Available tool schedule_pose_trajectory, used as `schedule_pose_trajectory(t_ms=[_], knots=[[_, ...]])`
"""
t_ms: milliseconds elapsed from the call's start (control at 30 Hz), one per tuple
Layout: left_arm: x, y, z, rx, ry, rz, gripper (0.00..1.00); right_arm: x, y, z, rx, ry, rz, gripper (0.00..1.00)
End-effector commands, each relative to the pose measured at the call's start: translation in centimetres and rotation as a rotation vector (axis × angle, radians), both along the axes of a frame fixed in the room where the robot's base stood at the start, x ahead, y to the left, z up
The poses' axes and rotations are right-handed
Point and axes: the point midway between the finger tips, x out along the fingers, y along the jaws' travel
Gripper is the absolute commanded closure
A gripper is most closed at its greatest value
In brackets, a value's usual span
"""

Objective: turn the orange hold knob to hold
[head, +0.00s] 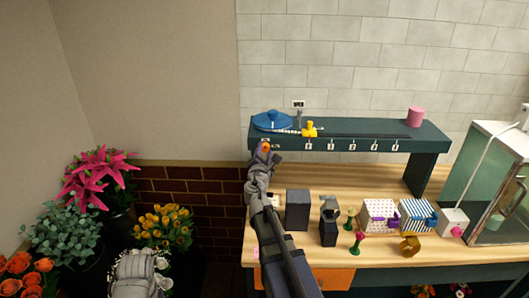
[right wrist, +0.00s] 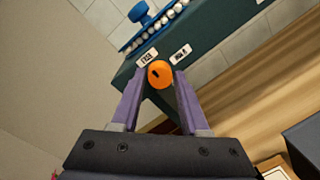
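The orange hold knob (right wrist: 160,74) sits on the front left end of the dark green raised shelf; in the head view it shows as a small orange spot (head: 266,147). In the right wrist view its dark mark lies left of centre, on the side of the FREE label (right wrist: 148,57). The HOLD label (right wrist: 181,54) is to its right. My right gripper (right wrist: 160,78) has one purple finger on each side of the knob, with what look like narrow gaps. My left arm's grey end (head: 140,275) is low at the left; its fingers cannot be made out.
The shelf (head: 345,128) carries a blue round piece (head: 272,120), a yellow piece (head: 310,129) and a pink cylinder (head: 415,116). Dark boxes (head: 298,210), patterned boxes and small items stand on the wooden table below. A glass cabinet (head: 490,190) is at the right, flowers at the left.

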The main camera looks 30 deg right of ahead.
Motion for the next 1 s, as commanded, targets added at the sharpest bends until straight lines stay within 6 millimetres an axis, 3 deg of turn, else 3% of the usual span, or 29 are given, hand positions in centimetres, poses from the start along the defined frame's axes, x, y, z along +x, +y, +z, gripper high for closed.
schedule_pose_trajectory(t_ms=[33, 367, 767, 1000], knots=[[0.0, 0.0, 0.0, 0.0, 0.0, 0.0, 0.19, 0.0, 0.02, 0.0, 0.0, 0.0, 0.0, 0.62], [0.0, 0.0, 0.0, 0.0, 0.0, 0.0, 0.19, -0.01, 0.02, -0.01, 0.0, 0.0, 0.0, 0.99], [0.0, 0.0, 0.08, 0.0, 0.0, 0.0, 0.19, -0.02, 0.0, 0.03, 0.023, -0.014, -0.001, 1.0], [0.0, 0.0, 0.43, 0.0, 0.0, 0.0, 0.19, -0.03, -0.01, 0.11, 0.138, -0.084, -0.001, 1.0]])
